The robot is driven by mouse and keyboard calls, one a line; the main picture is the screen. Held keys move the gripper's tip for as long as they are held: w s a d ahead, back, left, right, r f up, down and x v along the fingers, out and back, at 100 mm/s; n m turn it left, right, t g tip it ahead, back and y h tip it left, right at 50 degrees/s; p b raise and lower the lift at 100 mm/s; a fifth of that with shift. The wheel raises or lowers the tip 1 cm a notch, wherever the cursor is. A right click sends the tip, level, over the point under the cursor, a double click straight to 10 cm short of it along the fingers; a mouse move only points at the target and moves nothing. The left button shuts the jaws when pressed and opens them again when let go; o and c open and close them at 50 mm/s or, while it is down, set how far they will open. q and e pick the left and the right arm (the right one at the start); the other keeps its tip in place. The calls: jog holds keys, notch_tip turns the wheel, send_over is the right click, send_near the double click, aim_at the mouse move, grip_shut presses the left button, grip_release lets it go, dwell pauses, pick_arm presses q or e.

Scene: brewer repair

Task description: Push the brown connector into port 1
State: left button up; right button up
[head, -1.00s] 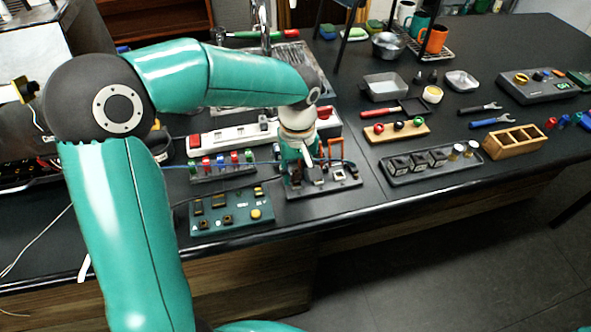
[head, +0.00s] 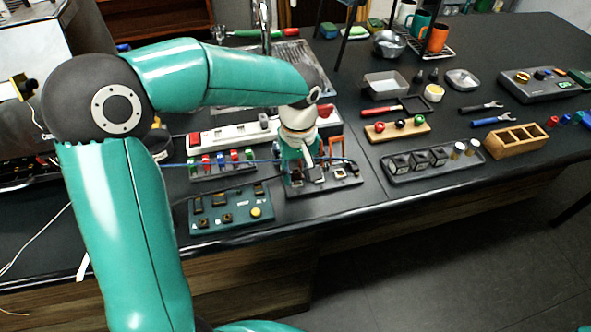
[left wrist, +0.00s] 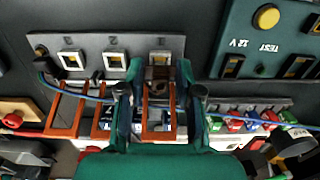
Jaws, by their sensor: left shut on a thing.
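The port plate (left wrist: 92,46) is a grey block with three white-rimmed ports in the left wrist view, its numbers upside down. Port 1 (left wrist: 160,57) is the rightmost there, partly covered. The brown connector (left wrist: 158,73) is between my left fingers, right at port 1; how deep it sits I cannot tell. My left gripper (left wrist: 160,90) is shut on it. In the head view this gripper (head: 298,174) is over the left end of the plate (head: 325,188) and hides the connector. My right gripper is not in view.
A green test panel (head: 230,212) lies left of the plate, with a row of coloured connectors (head: 220,166) behind it. A blue cable (left wrist: 95,98) passes by my gripper towards the plate's far end. Orange frames (left wrist: 65,108) stand beside the plate. A black tray (head: 430,165) lies to the right.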

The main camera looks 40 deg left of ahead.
pick_arm(q)
jog(key=shift+f+b, duration=0.6)
jog(key=shift+b, duration=0.1)
dwell(1.4)
jog(key=o, duration=0.9)
jog(key=shift+o, duration=0.2)
notch_tip(320, 180, up, 12)
jog(key=shift+w, duration=0.1)
dwell(0.6)
